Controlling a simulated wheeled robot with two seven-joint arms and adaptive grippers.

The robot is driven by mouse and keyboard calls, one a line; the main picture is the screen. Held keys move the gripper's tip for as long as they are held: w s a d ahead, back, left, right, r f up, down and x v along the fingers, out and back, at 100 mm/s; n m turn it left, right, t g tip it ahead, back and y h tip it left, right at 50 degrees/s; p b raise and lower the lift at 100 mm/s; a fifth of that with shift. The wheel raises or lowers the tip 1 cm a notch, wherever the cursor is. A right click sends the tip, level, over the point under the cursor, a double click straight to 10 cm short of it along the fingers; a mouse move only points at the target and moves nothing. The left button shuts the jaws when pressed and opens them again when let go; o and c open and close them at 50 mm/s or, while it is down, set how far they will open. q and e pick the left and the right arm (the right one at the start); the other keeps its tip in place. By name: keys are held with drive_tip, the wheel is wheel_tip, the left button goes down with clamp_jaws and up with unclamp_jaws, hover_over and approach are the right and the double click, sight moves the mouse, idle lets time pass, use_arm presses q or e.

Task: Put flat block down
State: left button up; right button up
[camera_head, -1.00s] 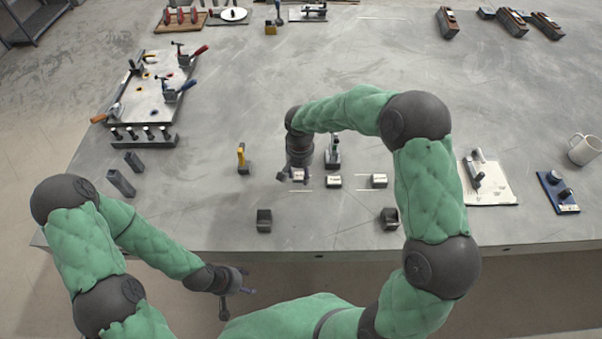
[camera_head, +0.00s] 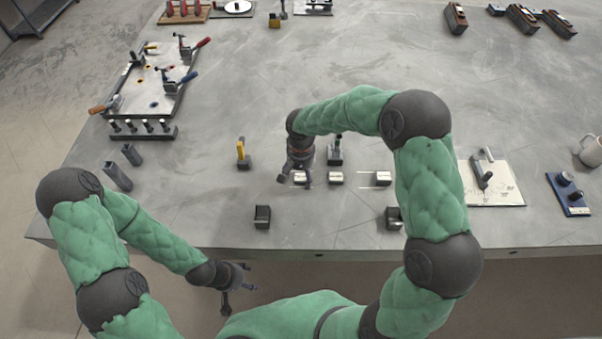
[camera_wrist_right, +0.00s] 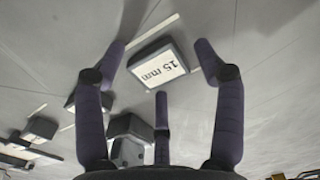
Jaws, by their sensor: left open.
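The flat block (camera_head: 300,177), labelled "15 mm" on its pale top, lies on the table at the left end of a short row of blocks. It also shows in the right wrist view (camera_wrist_right: 158,64). My right gripper (camera_head: 296,181) is just above it. In the wrist view its dark fingers (camera_wrist_right: 160,75) are spread around the block, with visible gaps, so it is open and holds nothing. My left gripper (camera_head: 243,288) hangs open and empty in front of the table's near edge.
Two similar blocks (camera_head: 336,178) (camera_head: 382,178) lie to the right. A grey clamp-like tool (camera_head: 335,152) stands behind, and a yellow-handled one (camera_head: 242,154) to the left. Dark holders (camera_head: 262,216) (camera_head: 394,217) sit near the front edge, with bare table between them.

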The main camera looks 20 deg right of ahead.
sight(301, 176)
drive_tip(key=shift+r, duration=0.55)
wheel_tip(301, 176, up, 11)
drive_tip(key=p, duration=0.4)
drive_tip(key=shift+r, duration=0.15)
